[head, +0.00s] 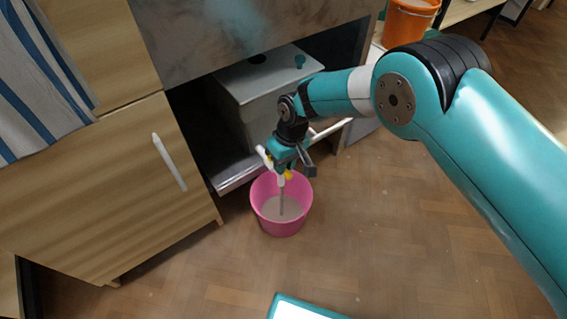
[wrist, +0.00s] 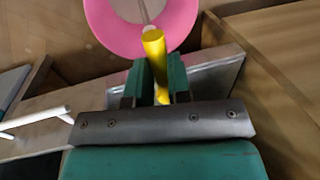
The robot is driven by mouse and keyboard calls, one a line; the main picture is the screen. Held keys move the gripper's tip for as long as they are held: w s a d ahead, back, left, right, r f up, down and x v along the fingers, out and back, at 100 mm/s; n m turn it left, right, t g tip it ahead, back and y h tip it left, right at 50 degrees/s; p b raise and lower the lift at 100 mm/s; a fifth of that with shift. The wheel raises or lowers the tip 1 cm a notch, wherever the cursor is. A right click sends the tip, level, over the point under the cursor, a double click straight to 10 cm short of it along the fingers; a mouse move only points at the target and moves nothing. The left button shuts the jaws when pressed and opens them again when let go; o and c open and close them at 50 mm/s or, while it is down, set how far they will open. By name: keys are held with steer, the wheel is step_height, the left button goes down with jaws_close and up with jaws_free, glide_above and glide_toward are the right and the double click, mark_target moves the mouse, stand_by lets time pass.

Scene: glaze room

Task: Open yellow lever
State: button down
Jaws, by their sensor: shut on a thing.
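The yellow lever (wrist: 154,48) stands between the two teal fingers of my gripper (wrist: 157,70) in the wrist view, and the fingers are shut on it. Its free end points toward the pink bucket (wrist: 103,27). In the head view my gripper (head: 285,162) is low in front of the open cabinet bay, and only small bits of the yellow lever (head: 288,174) show. A pale spout end sits just below. A thin grey strand (head: 281,203) runs from it down into the pink bucket (head: 268,225), which holds greyish-beige stuff. My gripper hides most of the valve.
A grey tank (head: 232,88) with a dark hole and a teal knob on its lid stands inside the bay. A wooden door (head: 110,200) with a white handle (head: 169,162) is at left. An orange bucket (head: 407,22) stands at top right. The floor at right is mostly clear.

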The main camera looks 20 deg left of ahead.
stand_by(0.3)
steer(key=c, duration=1.1)
jaws_free()
steer(key=shift+o, duration=0.2)
steer(key=shift+r, duration=0.1)
step_height(320, 180, up, 17)
steer(key=w+d+p, duration=0.2)
steer(key=p, duration=0.4)
steer(key=shift+w, duration=0.35)
